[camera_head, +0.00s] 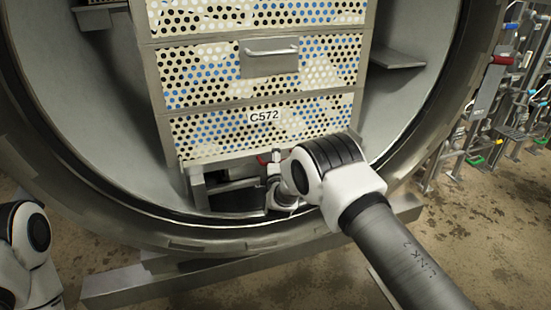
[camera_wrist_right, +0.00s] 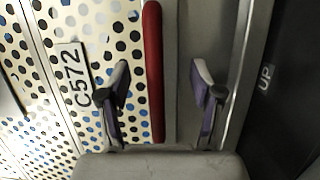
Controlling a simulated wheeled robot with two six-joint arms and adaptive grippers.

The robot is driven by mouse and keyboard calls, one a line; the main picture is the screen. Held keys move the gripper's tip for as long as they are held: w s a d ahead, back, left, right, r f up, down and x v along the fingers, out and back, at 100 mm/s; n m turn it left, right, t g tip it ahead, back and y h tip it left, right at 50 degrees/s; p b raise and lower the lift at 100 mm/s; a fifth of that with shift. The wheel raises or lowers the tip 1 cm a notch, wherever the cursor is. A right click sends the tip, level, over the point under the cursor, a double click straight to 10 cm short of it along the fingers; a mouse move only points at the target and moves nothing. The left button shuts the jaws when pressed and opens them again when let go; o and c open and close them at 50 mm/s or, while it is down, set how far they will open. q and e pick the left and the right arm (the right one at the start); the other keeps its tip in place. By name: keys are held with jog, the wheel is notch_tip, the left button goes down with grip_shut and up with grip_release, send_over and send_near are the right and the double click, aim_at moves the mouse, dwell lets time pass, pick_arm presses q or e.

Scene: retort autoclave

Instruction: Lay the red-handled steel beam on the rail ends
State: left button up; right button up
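A red handle (camera_head: 264,158) shows in the head view just under the lowest perforated crate, partly hidden by my right arm. In the right wrist view the red handle (camera_wrist_right: 154,70) is a long bar beside a plain grey steel surface (camera_wrist_right: 180,40), which looks like the beam. My right gripper (camera_wrist_right: 160,82) is open, its two fingers on either side of the handle in that picture; no contact is visible. In the head view my right gripper (camera_head: 272,170) is small and partly hidden. My left gripper is out of view. I cannot clearly make out the rail ends.
A stack of perforated crates (camera_head: 262,118) labelled C572 stands inside the round autoclave opening (camera_head: 110,215), close to my right gripper. A metal rack (camera_head: 480,110) with coloured handles, one red, stands at right. A dark part marked UP (camera_wrist_right: 265,78) is at the wrist view's right.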

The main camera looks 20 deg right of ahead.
jog(key=v, duration=1.2)
jog(key=s+d+f+m+g+y, duration=0.1)
jog(key=s+d+f+g, duration=0.3)
jog(key=s+f, duration=0.45)
jog(key=s+d+f+m+g, duration=0.1)
jog(key=s+d+f+g, duration=0.25)
jog(key=s+f, duration=0.55)
jog(key=s+a+f+m+g+y, duration=0.1)
jog(key=s+f+m+g, duration=0.2)
jog(key=s, duration=0.6)
jog(key=s+a+f+m+g+y, duration=0.1)
jog(key=s+m+g+y, duration=0.15)
jog(key=s+m, duration=0.45)
jog(key=s+a+f+m+g, duration=0.1)
jog(key=s+f+m+g, duration=0.2)
jog(key=s, duration=0.8)
notch_tip(320, 180, up, 36)
jog(key=g+p, duration=0.1)
jog(key=p, duration=3.4)
jog(key=shift+f, duration=0.2)
jog(key=shift+w, duration=0.1)
